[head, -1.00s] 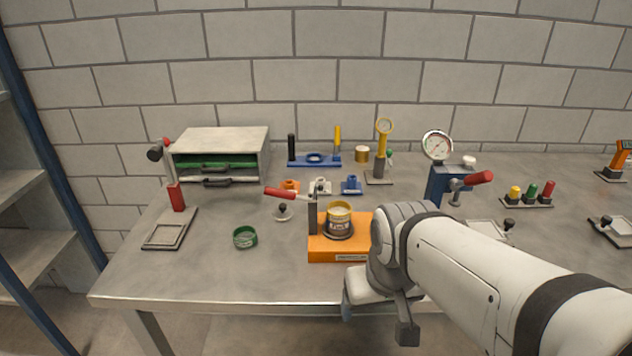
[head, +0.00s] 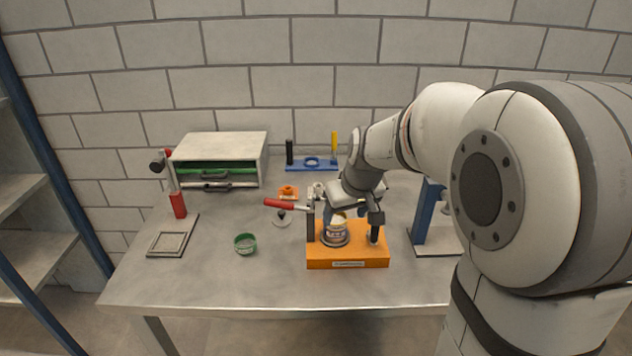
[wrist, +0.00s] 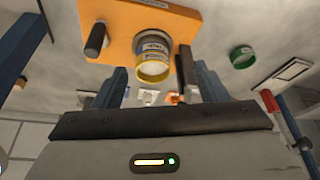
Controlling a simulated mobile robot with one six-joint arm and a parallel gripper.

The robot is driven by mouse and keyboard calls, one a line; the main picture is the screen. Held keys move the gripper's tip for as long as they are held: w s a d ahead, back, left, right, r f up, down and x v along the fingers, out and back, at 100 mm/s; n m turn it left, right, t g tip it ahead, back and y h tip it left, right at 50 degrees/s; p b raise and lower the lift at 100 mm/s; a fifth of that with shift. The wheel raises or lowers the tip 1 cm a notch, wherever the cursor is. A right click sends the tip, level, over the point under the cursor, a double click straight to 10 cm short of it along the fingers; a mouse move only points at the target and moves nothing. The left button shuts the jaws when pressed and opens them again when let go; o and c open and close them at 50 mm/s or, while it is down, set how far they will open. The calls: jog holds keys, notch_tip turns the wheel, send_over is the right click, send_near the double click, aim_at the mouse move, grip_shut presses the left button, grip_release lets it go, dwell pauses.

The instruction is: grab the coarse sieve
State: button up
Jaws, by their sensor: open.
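A yellow-rimmed sieve (head: 338,224) with a pale label sits on a grey ring on the orange base (head: 348,264); the label's wording is too small to read. A green ring-shaped sieve (head: 245,243) lies on the bench to its left. I cannot tell from the pictures which one is coarse. My gripper (head: 354,211) is above the orange base, close over the yellow sieve and partly hiding it. In the wrist view, my gripper (wrist: 162,72) is open, with the yellow sieve (wrist: 154,68) showing between its blue fingers; contact cannot be told. The green sieve (wrist: 242,57) is well outside them.
A dark post (head: 310,226) and a red-handled lever (head: 284,204) stand at the base's left, and another dark post (head: 374,234) at its right. A blue stand (head: 425,215) is farther right. The front left of the bench (head: 200,285) is clear.

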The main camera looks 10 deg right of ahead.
send_near(335, 221)
jog(key=p+x, duration=0.2)
jog(key=x, duration=0.5)
jog(key=c, duration=0.8)
